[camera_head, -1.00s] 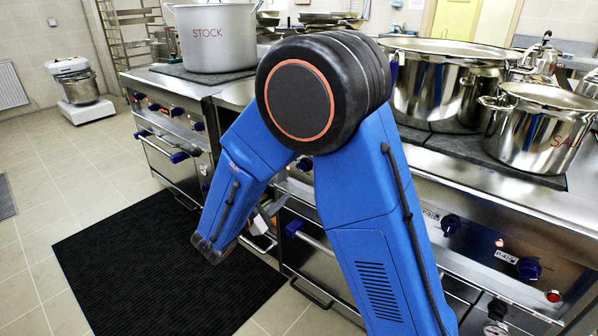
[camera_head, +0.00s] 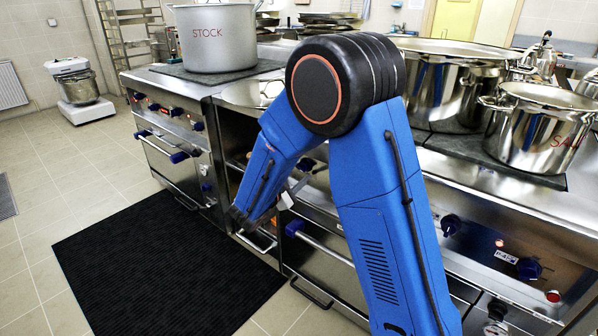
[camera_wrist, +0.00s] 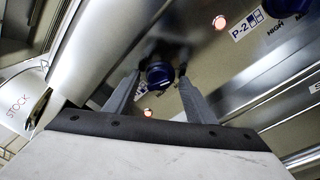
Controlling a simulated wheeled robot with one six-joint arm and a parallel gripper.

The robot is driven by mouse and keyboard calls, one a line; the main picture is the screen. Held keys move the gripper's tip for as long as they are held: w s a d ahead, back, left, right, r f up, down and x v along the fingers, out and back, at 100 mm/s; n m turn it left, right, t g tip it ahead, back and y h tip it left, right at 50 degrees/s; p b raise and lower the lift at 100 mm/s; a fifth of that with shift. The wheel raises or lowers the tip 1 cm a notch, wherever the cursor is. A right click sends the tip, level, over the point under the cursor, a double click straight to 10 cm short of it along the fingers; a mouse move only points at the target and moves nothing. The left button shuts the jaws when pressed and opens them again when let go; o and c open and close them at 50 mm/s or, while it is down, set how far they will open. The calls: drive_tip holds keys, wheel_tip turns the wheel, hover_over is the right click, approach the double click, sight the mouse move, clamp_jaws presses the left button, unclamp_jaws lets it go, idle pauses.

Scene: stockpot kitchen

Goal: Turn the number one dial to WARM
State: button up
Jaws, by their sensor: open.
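In the wrist view a dark blue dial (camera_wrist: 158,74) on the steel stove front sits between the two fingers of my gripper (camera_wrist: 160,77). The fingers are open, one on each side of it, and I cannot tell whether they touch it. In the head view my arm mostly hides the gripper, close to a dark dial (camera_head: 306,164).
Glowing red lamps (camera_wrist: 149,113) dot the panel near the dials. An oven handle (camera_head: 320,243) juts out below my gripper. More dials (camera_head: 450,225) lie along the front to the right. A STOCK pot (camera_head: 212,40) and another lettered pot (camera_head: 535,125) stand above. A black mat (camera_head: 160,265) covers the floor.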

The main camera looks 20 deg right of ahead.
drive_tip(key=c, duration=1)
drive_tip(key=shift+c, duration=0.2)
drive_tip(key=shift+n, duration=0.4)
drive_tip(key=n, duration=0.4)
drive_tip(key=shift+r+g, duration=0.1)
drive_tip(key=shift+g, duration=0.2)
drive_tip(key=n, duration=0.5)
drive_tip(key=shift+w+g, duration=0.1)
drive_tip(key=shift+g, duration=0.3)
drive_tip(key=shift+n, duration=0.3)
drive_tip(key=o, duration=1)
drive_tip(key=shift+r, duration=0.1)
